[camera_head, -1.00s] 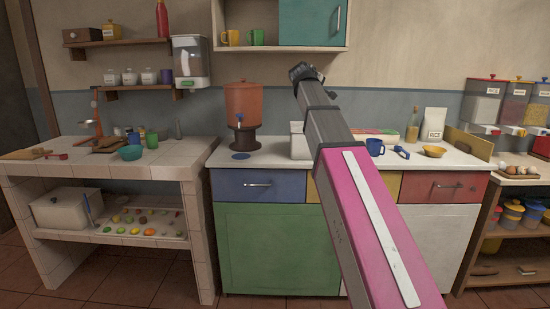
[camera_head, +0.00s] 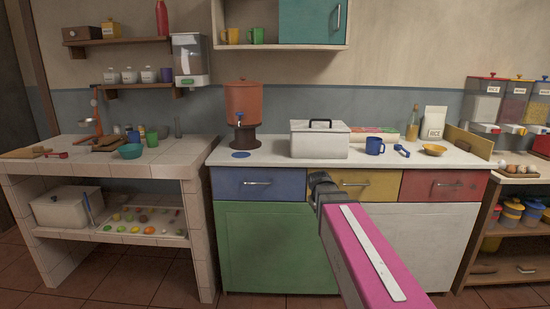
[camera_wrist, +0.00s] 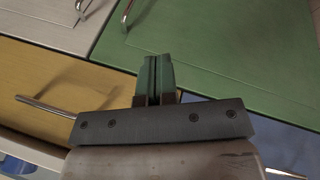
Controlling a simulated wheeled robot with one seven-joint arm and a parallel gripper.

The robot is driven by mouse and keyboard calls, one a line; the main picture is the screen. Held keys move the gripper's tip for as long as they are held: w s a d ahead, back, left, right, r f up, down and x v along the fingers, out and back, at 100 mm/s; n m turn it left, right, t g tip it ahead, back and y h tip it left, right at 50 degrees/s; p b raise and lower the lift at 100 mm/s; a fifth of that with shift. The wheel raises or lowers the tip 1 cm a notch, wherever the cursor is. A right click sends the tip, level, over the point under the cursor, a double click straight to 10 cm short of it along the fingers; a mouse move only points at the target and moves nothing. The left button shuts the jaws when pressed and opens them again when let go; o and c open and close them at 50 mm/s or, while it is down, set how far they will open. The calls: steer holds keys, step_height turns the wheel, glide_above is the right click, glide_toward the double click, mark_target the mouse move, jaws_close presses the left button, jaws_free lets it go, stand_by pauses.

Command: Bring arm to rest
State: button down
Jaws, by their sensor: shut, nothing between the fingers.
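My arm, with its pink link, reaches up from the bottom right in the head view and ends in front of the counter's drawers. In the wrist view my gripper (camera_wrist: 154,78) has its two fingers together and holds nothing. Behind the fingers are the green cabinet door (camera_wrist: 215,45) and the yellow drawer (camera_wrist: 50,85). The green door also shows in the head view (camera_head: 265,245), as does the yellow drawer (camera_head: 372,184). The fingers cannot be made out in the head view.
Drawer handles (camera_head: 257,184) stick out near my arm. A tiled table (camera_head: 180,172) is at the left, with open floor before it.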

steer(key=s+f+m+g+y, duration=0.2)
steer(key=s+f+m+g, duration=0.1)
steer(key=s+f, duration=1.3)
steer(key=shift+s+a+m+g+y, duration=0.3)
steer(key=shift+m+g, duration=0.1)
steer(key=shift+g, duration=0.1)
steer(key=shift+d, duration=0.1)
